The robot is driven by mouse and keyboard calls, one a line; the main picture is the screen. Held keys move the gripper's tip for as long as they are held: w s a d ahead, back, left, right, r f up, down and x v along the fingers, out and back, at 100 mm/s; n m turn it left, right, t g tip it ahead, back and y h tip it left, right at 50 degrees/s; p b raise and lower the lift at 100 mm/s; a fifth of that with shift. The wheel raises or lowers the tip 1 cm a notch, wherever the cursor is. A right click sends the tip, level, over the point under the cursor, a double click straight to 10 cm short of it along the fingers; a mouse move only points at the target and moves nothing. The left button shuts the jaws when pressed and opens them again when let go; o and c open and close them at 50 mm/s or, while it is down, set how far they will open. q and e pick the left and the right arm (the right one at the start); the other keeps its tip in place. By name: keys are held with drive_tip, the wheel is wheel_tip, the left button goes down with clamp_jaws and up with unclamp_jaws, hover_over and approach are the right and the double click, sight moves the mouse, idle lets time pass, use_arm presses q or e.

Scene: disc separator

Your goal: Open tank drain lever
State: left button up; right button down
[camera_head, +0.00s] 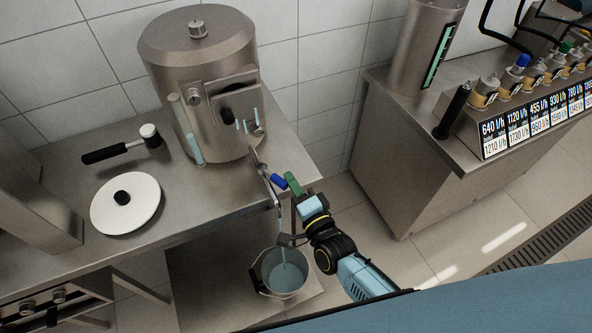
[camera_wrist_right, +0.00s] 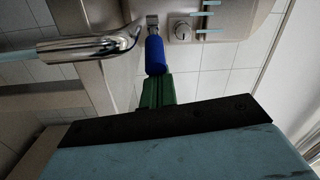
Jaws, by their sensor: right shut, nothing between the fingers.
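The steel tank (camera_head: 195,80) stands on the counter. A metal drain pipe (camera_head: 266,178) runs down from its lower right side. The drain lever's blue handle (camera_head: 279,181) is beside the pipe. The wrist view shows the blue handle (camera_wrist_right: 155,54) and the shiny spout (camera_wrist_right: 95,47); pale blue liquid (camera_wrist_right: 20,57) leaves its end. My right gripper (camera_head: 292,183) has green fingers and is shut and empty, its tips right at the handle's end. The green fingers (camera_wrist_right: 157,91) also show in the wrist view; I cannot tell whether they touch the handle. My left gripper is out of view.
A bucket (camera_head: 285,272) below the spout holds liquid. A white lid (camera_head: 125,204) and a black-handled mallet (camera_head: 122,150) lie on the counter (camera_head: 217,208). A second steel counter (camera_head: 420,150) with gauges stands right, with open floor between.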

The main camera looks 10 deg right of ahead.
drive_tip(key=shift+s+a, duration=0.6)
drive_tip(key=shift+a, duration=0.4)
drive_tip(key=w+d+r, duration=0.1)
drive_tip(key=d, duration=0.3)
drive_tip(key=s, duration=0.9)
drive_tip(key=shift+s+d+f, duration=0.2)
drive_tip(key=shift+s+f, duration=0.1)
drive_tip(key=shift+f, duration=0.1)
